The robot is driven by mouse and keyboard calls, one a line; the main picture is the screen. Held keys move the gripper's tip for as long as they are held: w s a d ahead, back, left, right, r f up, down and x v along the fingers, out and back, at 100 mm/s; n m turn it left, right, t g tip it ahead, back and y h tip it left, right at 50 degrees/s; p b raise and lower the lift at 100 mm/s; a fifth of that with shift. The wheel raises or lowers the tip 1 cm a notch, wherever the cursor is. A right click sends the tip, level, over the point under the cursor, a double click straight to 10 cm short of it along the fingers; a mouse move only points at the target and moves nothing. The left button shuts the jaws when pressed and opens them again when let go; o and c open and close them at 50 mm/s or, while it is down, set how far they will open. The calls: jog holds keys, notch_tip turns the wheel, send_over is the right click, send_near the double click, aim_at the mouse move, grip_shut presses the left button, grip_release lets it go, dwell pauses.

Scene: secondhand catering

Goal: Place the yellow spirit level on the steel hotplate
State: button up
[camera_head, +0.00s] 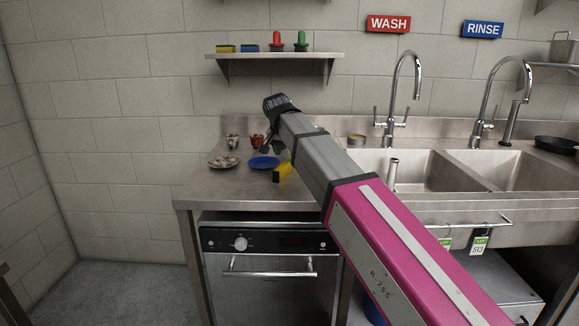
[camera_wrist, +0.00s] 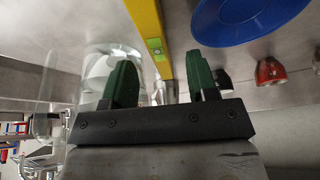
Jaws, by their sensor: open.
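The yellow spirit level (camera_head: 283,171) lies on the steel counter, partly hidden behind my arm. In the wrist view the yellow spirit level (camera_wrist: 148,28) runs from the top edge down into the gap between my two dark green fingers, its green vial facing the camera. My gripper (camera_head: 272,144) is over the counter by the level; in the wrist view my gripper (camera_wrist: 162,76) is open, one finger on each side of the level's line. I cannot tell whether the fingers touch it. I cannot make out the steel hotplate in either view.
A blue plate (camera_head: 263,163), a patterned plate (camera_head: 224,162) and small cups (camera_head: 232,141) stand left of the level. A clear vessel (camera_wrist: 92,72) is close to the left finger in the wrist view. The double sink (camera_head: 410,170) with tall taps is to the right.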

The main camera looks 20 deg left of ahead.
aim_at(289, 160)
jog(key=x, duration=0.5)
jog(key=shift+w+d, duration=0.1)
jog(key=shift+d, duration=0.1)
jog(key=shift+r, duration=0.1)
grip_shut()
